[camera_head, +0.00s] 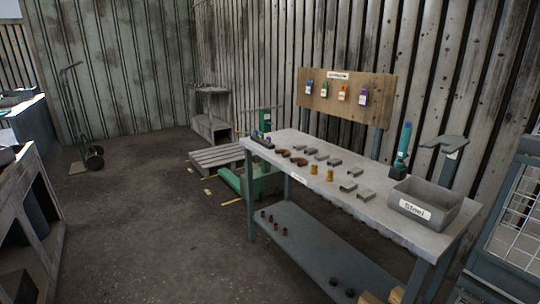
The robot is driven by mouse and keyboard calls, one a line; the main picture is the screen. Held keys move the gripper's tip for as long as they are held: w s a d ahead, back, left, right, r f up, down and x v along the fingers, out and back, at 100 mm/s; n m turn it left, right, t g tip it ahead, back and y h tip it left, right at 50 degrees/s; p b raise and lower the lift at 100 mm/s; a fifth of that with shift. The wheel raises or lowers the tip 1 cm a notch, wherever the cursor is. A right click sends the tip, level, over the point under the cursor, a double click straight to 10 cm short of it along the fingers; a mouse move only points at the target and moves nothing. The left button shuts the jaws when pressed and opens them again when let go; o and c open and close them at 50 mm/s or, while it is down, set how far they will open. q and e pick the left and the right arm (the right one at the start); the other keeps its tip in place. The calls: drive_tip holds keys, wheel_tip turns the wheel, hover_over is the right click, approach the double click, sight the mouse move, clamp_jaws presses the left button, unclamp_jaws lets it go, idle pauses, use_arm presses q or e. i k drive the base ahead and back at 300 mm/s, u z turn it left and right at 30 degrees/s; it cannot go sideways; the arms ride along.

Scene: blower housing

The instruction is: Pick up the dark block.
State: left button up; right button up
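Several small blocks lie in rows on the grey workbench (285,183). Grey blocks (348,186) lie toward the middle and right, and reddish-brown pieces (299,161) lie further left. A dark, low object (262,142) sits at the bench's far left end. It is too small to tell whether it is a block, and no other piece stands out clearly as the dark block. Neither of my grippers shows in the head view.
A grey bin labelled "Steel" (425,207) stands at the bench's right end. Two yellow cylinders (329,175) stand near the front edge. A wooden board (345,97) with coloured tags rises behind. A lower shelf (325,255) holds several dark pieces. Floor (150,225) is clear left of the bench.

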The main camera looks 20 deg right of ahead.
sight(336, 161)
drive_tip(key=i, duration=2.45)
drive_tip(key=z, duration=3.1)
